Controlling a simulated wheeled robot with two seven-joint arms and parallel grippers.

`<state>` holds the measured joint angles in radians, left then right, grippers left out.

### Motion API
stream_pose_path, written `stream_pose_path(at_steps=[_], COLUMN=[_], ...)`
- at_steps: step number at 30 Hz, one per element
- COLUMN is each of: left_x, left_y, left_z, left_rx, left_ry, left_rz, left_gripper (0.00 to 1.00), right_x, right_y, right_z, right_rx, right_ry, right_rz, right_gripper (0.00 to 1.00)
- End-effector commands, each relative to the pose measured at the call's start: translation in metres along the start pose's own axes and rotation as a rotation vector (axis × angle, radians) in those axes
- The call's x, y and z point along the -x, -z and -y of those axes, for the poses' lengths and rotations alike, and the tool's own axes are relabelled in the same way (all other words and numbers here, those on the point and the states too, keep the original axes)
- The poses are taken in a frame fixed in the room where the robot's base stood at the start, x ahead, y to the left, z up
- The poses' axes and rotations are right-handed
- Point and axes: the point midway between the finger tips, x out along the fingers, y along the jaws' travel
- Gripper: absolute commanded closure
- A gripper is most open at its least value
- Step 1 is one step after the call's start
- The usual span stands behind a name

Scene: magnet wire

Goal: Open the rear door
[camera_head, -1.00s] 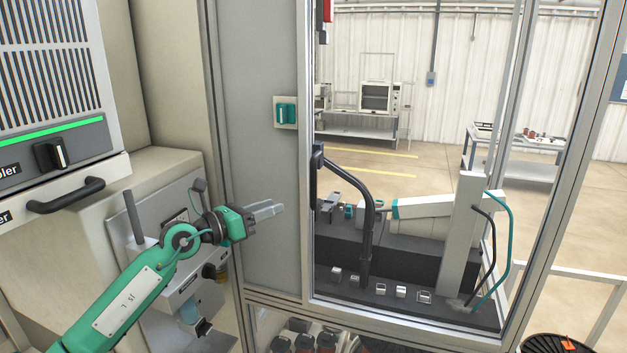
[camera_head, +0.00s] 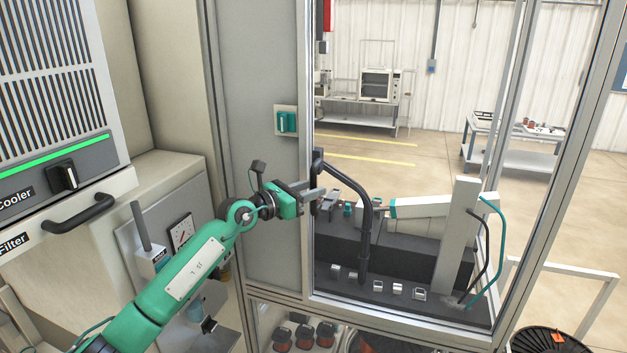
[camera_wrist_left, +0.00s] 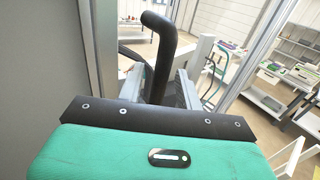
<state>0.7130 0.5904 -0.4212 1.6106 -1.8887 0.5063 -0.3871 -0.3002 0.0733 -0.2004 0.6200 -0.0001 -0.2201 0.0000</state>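The glazed door has an aluminium frame (camera_head: 306,120) and a curved black bar handle (camera_head: 368,222), fixed at its upper end near the left frame post. My left gripper (camera_head: 318,196) is beside the upper part of the handle, level with it. In the left wrist view the gripper (camera_wrist_left: 158,88) is open, with its two grey fingers apart. The black handle (camera_wrist_left: 160,45) shows in line with the gap between them; I cannot tell how deep it sits or whether it touches. The handle's lower part there is hidden by the gripper body. My right gripper is not in view.
A grey panel with a green switch (camera_head: 287,122) stands left of the door. A cooler cabinet with a black handle (camera_head: 78,214) is at far left. Behind the glass are a white machine arm (camera_head: 425,215) and several small metal blocks. A black drum (camera_head: 550,341) stands at lower right.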

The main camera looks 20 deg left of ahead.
Motion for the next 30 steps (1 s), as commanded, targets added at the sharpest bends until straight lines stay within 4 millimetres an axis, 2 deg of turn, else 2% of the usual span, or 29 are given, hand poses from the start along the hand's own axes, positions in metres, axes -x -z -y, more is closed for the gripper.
stream_pose_path(at_steps=[4,13,19,30], left_x=[-0.0105,-0.0124,-0.0123,-0.0097], left_y=[-0.0006,0.0007,0.0008,0.0025], left_z=[0.0002,0.0003,0.0004,-0.0031], left_rx=[0.001,0.0,0.001,0.001], left_ry=[0.0,0.0,0.0,0.0], left_rz=[0.0,0.0,0.0,0.0], left_gripper=[0.65,0.65,1.0,1.0], right_x=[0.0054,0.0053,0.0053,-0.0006], right_y=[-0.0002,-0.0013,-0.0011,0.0], right_z=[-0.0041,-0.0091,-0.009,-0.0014], right_rx=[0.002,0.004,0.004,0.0], right_ry=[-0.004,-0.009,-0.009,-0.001], right_rz=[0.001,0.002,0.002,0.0], right_gripper=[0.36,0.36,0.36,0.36])
